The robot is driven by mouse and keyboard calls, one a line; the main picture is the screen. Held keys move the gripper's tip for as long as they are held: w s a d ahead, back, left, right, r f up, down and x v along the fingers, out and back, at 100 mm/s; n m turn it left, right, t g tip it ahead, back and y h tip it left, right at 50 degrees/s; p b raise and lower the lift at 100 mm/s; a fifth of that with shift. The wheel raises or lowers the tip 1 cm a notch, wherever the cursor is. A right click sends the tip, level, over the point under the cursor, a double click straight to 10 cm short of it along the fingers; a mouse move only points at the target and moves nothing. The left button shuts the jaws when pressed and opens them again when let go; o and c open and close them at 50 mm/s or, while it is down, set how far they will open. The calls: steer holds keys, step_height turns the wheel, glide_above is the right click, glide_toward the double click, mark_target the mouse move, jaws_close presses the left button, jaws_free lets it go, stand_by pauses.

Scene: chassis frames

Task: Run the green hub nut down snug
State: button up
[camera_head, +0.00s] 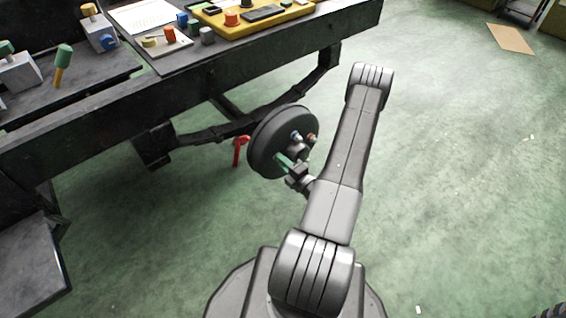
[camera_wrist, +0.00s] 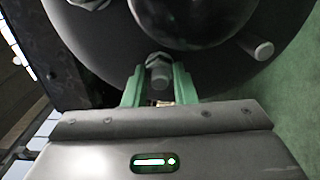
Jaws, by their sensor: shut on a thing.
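The round dark hub (camera_head: 262,140) is on the vehicle's axle under the chassis, its face turned to the right. In the wrist view the hub face (camera_wrist: 225,80) fills the top, with a domed centre. My gripper (camera_head: 284,160) is at the lower part of the hub face. In the wrist view my gripper (camera_wrist: 158,82) has its two green fingers on either side of a hub nut (camera_wrist: 158,60) on a stud and is shut on it. This nut looks grey there, so its green colour cannot be confirmed.
A red stand or lever (camera_head: 240,150) is left of the hub. The dark chassis frame (camera_head: 200,90) runs above it, carrying a yellow tray (camera_head: 262,27) and small coloured parts.

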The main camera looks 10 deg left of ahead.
steer(key=o, duration=0.7)
steer(key=shift+d, duration=0.1)
steer(key=p+v, duration=0.2)
steer(key=v, duration=1.1)
steer(key=shift+s+d+p, duration=0.25)
steer(key=shift+s+p, duration=0.05)
steer(key=shift+p, duration=0.1)
steer(key=b+x, duration=0.2)
steer(key=x, duration=1.2)
steer(key=shift+b, duration=0.4)
steer(key=shift+d, duration=0.1)
